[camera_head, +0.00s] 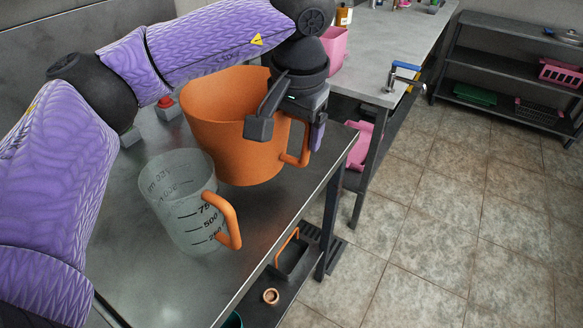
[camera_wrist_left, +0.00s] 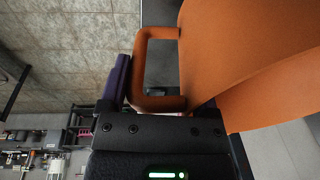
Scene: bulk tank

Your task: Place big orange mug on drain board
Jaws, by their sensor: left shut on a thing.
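The big orange mug (camera_head: 235,125) is upright above the near grey metal table, its handle on the right side. I cannot tell whether its base touches the table. My left gripper (camera_head: 290,126) is at the handle side of the mug, shut on it. In the left wrist view the orange mug (camera_wrist_left: 250,60) fills the right side, and its handle rises straight ahead of the gripper, with a purple finger beside it. My right gripper is not in view. I cannot clearly pick out a drain board.
A clear measuring jug (camera_head: 180,205) with an orange handle stands close in front of the mug. A red button box (camera_head: 167,107) is behind it. A counter (camera_head: 380,50) with a blue-handled tap (camera_head: 403,72) and a pink container (camera_head: 335,48) lies beyond. Shelves (camera_head: 515,60) stand far right.

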